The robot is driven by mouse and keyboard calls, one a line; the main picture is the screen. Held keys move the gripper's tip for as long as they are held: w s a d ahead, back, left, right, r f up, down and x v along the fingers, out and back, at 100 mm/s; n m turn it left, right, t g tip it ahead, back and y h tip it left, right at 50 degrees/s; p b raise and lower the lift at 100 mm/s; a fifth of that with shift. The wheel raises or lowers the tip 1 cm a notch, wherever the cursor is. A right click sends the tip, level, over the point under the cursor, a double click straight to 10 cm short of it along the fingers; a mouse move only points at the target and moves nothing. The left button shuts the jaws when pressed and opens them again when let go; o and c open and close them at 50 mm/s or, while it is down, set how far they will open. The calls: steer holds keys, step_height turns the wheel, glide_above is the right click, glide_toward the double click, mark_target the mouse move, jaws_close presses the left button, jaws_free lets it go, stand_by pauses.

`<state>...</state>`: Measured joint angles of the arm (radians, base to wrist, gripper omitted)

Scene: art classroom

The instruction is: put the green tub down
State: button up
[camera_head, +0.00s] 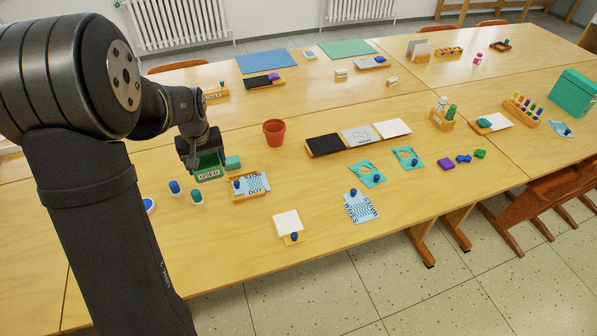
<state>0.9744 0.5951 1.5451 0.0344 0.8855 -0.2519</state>
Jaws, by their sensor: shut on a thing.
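The green tub (210,174) has a white label reading "USED" on its front. It is at the left of the table, below my gripper (204,156). My gripper points down and is shut on the tub's upper part. The tub looks upright. I cannot tell whether its base touches the wooden table (310,207) or hangs just above it. My gripper hides part of the tub's far side and rim.
A teal block (232,162) is close to the tub's right side. A wooden tray with a printed card (252,186) lies to the right and nearer. Blue-topped stamps (175,187) stand to the left and nearer. A terracotta pot (274,132) stands farther right.

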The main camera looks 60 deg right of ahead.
steer(key=s+d+m, duration=0.2)
steer(key=s+d, duration=0.3)
steer(key=s, duration=0.5)
steer(key=s+d+m, duration=0.1)
steer(key=s+d, duration=0.3)
steer(key=s, duration=0.6)
steer(key=s+d+m, duration=0.2)
steer(key=s+d, duration=0.3)
steer(key=s, duration=0.5)
glide_above(295, 187)
steer(key=s, duration=0.1)
steer(key=f, duration=1.1)
steer(key=shift+a+f, duration=0.35)
steer(key=shift+f, duration=0.05)
steer(key=shift+w+d+f, duration=0.1)
steer(key=shift+w+f, duration=0.2)
steer(key=shift+f, duration=1.85)
steer(key=shift+f, duration=0.1)
steer(key=o, duration=0.5)
steer(key=shift+f, duration=0.1)
steer(key=o, duration=0.5)
